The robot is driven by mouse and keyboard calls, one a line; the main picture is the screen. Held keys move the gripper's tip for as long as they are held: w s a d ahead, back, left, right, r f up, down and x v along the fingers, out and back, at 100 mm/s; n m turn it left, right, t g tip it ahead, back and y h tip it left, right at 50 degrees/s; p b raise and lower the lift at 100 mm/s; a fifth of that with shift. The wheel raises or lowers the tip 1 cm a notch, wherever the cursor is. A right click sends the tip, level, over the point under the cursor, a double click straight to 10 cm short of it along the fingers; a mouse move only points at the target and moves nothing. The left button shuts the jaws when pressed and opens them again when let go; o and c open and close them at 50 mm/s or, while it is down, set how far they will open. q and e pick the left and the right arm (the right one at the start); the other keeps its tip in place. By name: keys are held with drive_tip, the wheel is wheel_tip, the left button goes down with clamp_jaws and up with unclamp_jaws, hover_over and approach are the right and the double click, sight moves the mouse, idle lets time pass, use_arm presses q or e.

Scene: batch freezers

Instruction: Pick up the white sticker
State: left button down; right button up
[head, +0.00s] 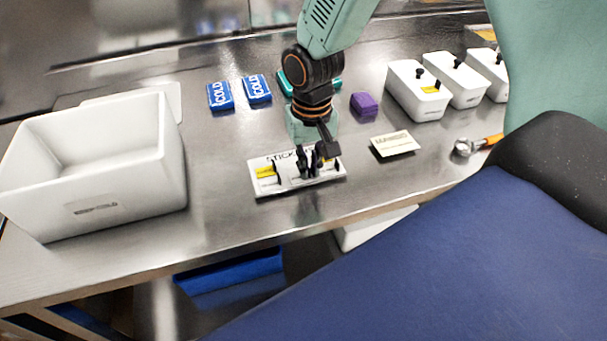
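A white board marked "STICK..." (259,189) lies on the steel table, with the rest of its lettering hidden by my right gripper. A yellow sticker (266,172) shows at its left end, and another yellow patch is partly visible at its right end. My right gripper (308,168) points down over the middle of the board, with its dark fingertips at or just above the surface. The fingers look close together, but I cannot tell whether anything is between them. A white sticker cannot be made out separately from the white board. My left gripper is not in view.
A large white bin (150,190) stands at the left. Blue "COLD" packs (220,96), a purple block (364,104) and white lidded tubs (408,97) sit behind. A cream card (395,143) and an orange-handled tool (466,147) lie to the right. Bare steel lies in front.

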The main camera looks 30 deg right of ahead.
drive_tip(key=shift+w+d+f, duration=0.1)
drive_tip(key=shift+w, duration=0.1)
clamp_jaws()
drive_tip(key=shift+s+a, duration=0.1)
drive_tip(key=shift+a, duration=0.1)
drive_tip(key=shift+d+r, duration=0.15)
drive_tip(key=shift+r, duration=0.2)
wheel_tip(320, 180, up, 11)
drive_tip(key=p, duration=0.3)
drive_tip(key=shift+p, duration=0.3)
drive_tip(key=shift+r+p, duration=0.35)
drive_tip(key=shift+p, duration=0.1)
